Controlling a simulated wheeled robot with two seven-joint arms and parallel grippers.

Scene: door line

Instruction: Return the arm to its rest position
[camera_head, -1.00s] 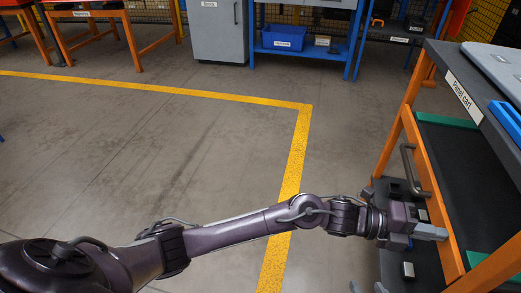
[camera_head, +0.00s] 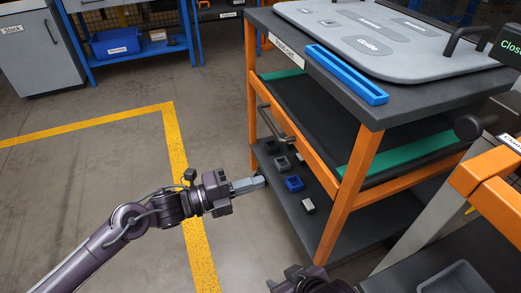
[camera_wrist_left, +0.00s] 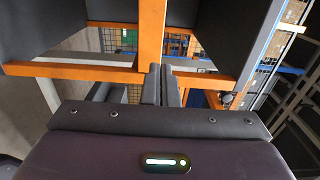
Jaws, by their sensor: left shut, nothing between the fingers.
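My left gripper (camera_head: 262,182) reaches in from the left with its arm stretched out. Its grey fingers are together with nothing between them, as the left wrist view (camera_wrist_left: 162,85) also shows. It appears in front of the near left side of the panel cart, below the cart's bar handle (camera_head: 272,122); whether it touches the cart cannot be told. My right gripper (camera_head: 302,281) shows only in part at the bottom edge, dark and cut off, so its jaws cannot be read.
The cart has orange posts (camera_head: 342,212), a grey panel (camera_head: 400,50) and a blue tray (camera_head: 345,74) on top, and small blocks, one blue (camera_head: 294,183), on its low shelf. An orange-framed station (camera_head: 490,195) stands at right. Floor left of the yellow line (camera_head: 172,130) is clear.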

